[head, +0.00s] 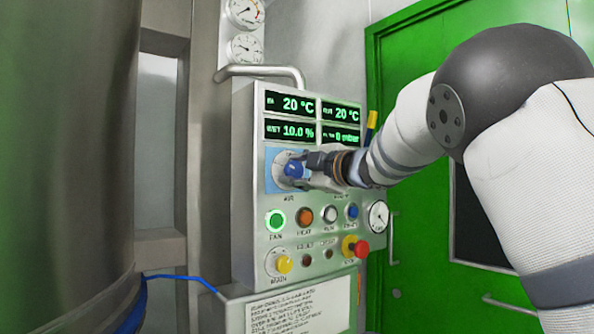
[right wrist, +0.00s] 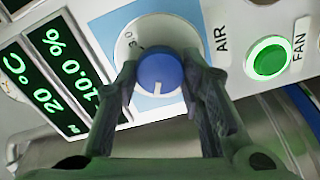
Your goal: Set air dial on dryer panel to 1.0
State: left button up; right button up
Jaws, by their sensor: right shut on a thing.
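The blue air dial (head: 292,169) sits on a light blue square plate on the dryer panel (head: 247,215), above the label AIR. My right gripper (head: 299,170) reaches in from the right and is shut on the dial. In the right wrist view the two fingers lie on either side of the dial (right wrist: 160,68). Its white pointer line faces the bottom of that picture, between the fingers. Part of the pale scale ring (right wrist: 128,42) shows with a few digits; the rest is hidden. My left gripper is not in view.
Green-lit displays (head: 292,103) are above the dial. Below it are a lit green FAN button (head: 275,220), several other buttons and a red knob (head: 355,247) on yellow. A metal rail (head: 262,72) crosses above the panel. A green door (head: 400,50) stands behind my right arm.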

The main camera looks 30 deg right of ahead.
jog(key=o, duration=1.1)
jog(key=shift+o, duration=0.2)
jog(key=s+d, duration=0.1)
jog(key=s, duration=1.1)
